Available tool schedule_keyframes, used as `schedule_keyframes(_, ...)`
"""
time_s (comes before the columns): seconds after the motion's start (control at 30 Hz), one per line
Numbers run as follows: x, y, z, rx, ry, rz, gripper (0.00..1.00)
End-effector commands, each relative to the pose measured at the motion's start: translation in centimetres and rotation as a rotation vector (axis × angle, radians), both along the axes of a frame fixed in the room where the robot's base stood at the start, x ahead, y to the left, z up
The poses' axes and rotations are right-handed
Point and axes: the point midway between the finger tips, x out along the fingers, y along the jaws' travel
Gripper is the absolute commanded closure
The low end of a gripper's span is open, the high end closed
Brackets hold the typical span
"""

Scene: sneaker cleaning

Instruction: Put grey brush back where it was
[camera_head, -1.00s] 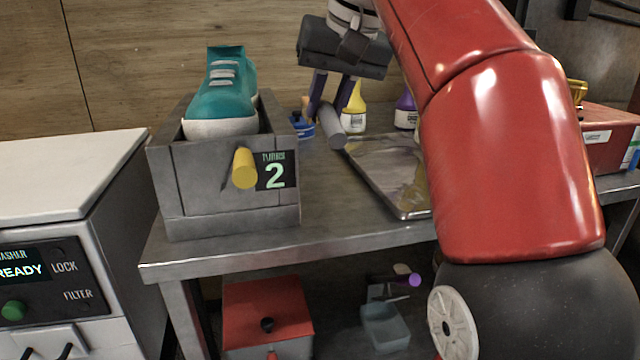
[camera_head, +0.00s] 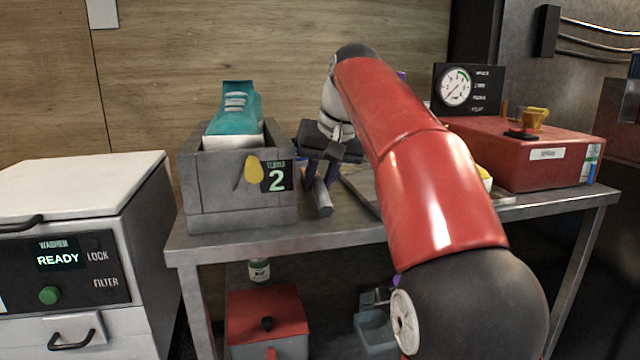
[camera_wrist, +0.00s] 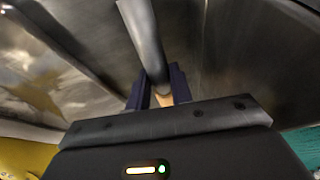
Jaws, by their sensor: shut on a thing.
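In the wrist view the brush (camera_wrist: 143,35) runs up and away from the fingers (camera_wrist: 160,95), with a tan part showing at the grip. My gripper is over the bench, just right of the grey box marked 2 and left of the metal tray (camera_head: 362,184). I cannot tell whether the brush touches the bench.
The grey box (camera_head: 225,185) holds a teal sneaker (camera_head: 238,110). A white washer (camera_head: 75,245) reading READY stands at left. A red box with a gauge (camera_head: 530,150) is on the bench's right. My arm hides part of the tray. A red bin (camera_head: 268,315) is below.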

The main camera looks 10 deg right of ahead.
Motion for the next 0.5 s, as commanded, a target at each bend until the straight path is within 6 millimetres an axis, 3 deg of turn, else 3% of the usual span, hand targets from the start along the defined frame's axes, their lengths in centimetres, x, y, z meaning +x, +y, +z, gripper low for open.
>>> schedule_keyframes(0.27,-0.07,-0.01,-0.25,0.0,0.0,0.0,0.96)
schedule_keyframes(0.3,-0.06,-0.01,-0.12,0.0,0.0,0.0,0.73)
schedule_keyframes(0.43,-0.07,-0.01,-0.11,0.0,0.0,0.0,0.56)
schedule_keyframes(0.5,-0.07,-0.01,-0.11,0.0,0.0,0.0,0.56)
